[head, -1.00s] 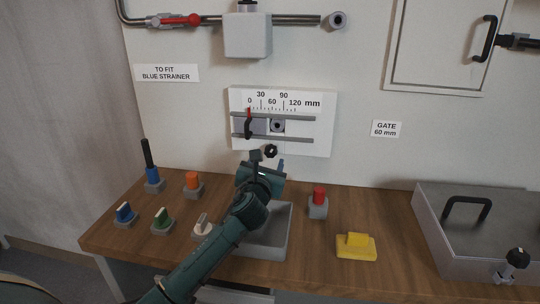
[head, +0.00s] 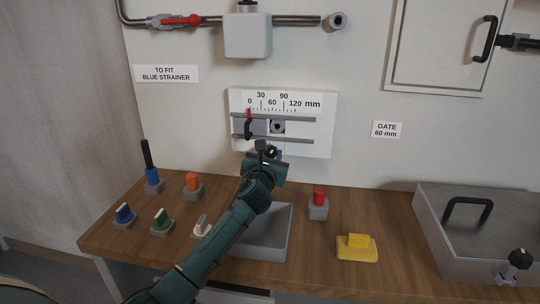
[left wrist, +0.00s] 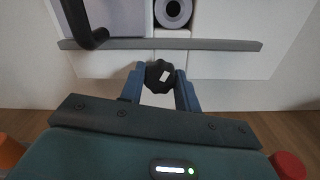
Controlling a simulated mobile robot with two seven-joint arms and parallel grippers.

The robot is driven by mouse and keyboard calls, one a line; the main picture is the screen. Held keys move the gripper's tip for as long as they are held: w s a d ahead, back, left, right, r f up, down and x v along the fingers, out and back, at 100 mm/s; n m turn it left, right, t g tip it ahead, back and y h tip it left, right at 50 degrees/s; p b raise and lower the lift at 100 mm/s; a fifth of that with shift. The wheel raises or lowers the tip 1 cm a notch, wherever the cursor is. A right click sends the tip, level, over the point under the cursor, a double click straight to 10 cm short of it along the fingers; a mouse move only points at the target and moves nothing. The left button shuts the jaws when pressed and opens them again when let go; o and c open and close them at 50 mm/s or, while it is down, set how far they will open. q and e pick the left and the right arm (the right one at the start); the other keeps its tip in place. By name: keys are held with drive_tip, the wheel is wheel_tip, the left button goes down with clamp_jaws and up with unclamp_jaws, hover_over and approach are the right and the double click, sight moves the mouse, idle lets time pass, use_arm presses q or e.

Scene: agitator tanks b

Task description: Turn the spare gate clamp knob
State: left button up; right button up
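The black clamp knob (head: 271,151) sits just under the lower rail of the gate scale plate (head: 325,140) on the wall. In the left wrist view the dark knob (left wrist: 160,76), with a small white mark on its face, fills the gap between the two blue fingers. My left gripper (head: 268,155) reaches up to it from below, and its fingers (left wrist: 161,88) appear to press on both sides of it. The gate slide (head: 260,127) has a black handle (head: 248,129) and a red pointer near 0 on the scale. My right gripper is out of view.
A sign (head: 387,130) reads GATE 60 mm. On the bench, a grey tray (head: 281,244) lies below my arm, with a red button (head: 319,196) and a yellow block (head: 357,248) to the right. Several coloured knobs stand at left. A metal box (head: 440,225) is at right.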

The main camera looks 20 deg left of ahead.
use_arm(q)
drive_tip(key=c, duration=0.4)
drive_tip(key=shift+c, duration=0.2)
